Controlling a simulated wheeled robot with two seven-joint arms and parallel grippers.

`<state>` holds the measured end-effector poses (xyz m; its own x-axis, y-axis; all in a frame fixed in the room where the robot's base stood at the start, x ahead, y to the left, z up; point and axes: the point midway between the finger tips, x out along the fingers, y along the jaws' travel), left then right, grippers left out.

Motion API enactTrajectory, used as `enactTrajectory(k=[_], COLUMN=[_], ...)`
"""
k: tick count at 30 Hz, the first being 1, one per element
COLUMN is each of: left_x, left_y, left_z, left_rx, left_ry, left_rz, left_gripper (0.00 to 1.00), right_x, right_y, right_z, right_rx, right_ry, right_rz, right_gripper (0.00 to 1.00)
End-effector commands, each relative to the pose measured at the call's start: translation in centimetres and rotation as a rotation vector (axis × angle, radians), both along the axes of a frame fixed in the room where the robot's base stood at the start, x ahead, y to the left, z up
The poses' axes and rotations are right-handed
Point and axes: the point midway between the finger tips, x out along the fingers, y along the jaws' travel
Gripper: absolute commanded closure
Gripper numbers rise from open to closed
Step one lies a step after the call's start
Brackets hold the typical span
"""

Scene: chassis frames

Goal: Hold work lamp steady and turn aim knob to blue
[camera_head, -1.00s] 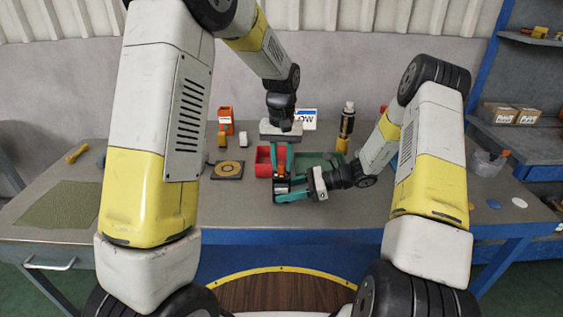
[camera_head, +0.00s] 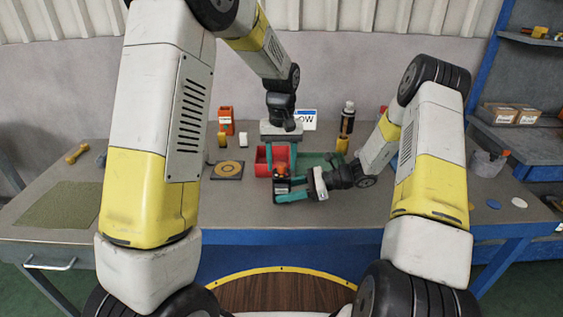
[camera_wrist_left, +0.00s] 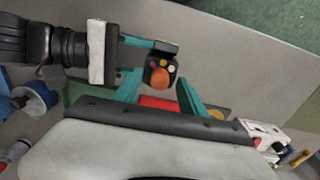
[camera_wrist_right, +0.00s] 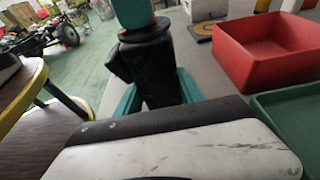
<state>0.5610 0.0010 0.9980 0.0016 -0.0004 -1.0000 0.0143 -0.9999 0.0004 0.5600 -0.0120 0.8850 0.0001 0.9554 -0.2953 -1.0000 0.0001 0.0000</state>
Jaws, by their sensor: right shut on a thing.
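The work lamp (camera_head: 281,186) is a dark, upright body at the front middle of the bench. My right gripper (camera_head: 290,195) is shut on it from the right; the dark body (camera_wrist_right: 150,65) stands between the teal fingers in the right wrist view. In the left wrist view, the lamp's top carries a round orange aim knob (camera_wrist_left: 160,78) with small red and yellow dots beside it. I cannot make out a blue mark or where the knob points.
A red bin (camera_head: 263,168) and a green tray (camera_head: 318,160) stand just behind the lamp. A dark pad with a yellow ring (camera_head: 228,170) lies to the left. A black bottle (camera_head: 347,120) stands at the back. The bench front left of the lamp is clear.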

Motion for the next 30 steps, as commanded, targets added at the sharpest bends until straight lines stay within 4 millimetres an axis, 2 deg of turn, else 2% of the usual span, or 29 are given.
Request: enactTrajectory(k=[7, 11, 24, 30], left_x=[0.0, 0.0, 0.0, 0.0], left_y=[0.0, -0.1, -0.1, 0.0], left_z=[0.0, 1.0, 9.7, 11.7], left_rx=[0.0, -0.001, -0.001, 0.0], left_ry=[0.001, -0.001, -0.002, -0.001], left_rz=[-0.001, -0.001, -0.001, -0.001], left_gripper=[0.52, 0.52, 0.52, 0.52], right_x=[0.0, 0.0, 0.0, 0.0], right_y=[0.0, 0.0, 0.0, 0.0], right_z=[-0.1, -0.1, -0.1, -0.1], right_rx=[-0.002, -0.002, -0.001, -0.001], right_ry=[0.001, 0.001, 0.001, 0.001], right_rz=[0.0, 0.0, 0.0, 0.0], right_gripper=[0.77, 0.77, 0.77, 0.77])
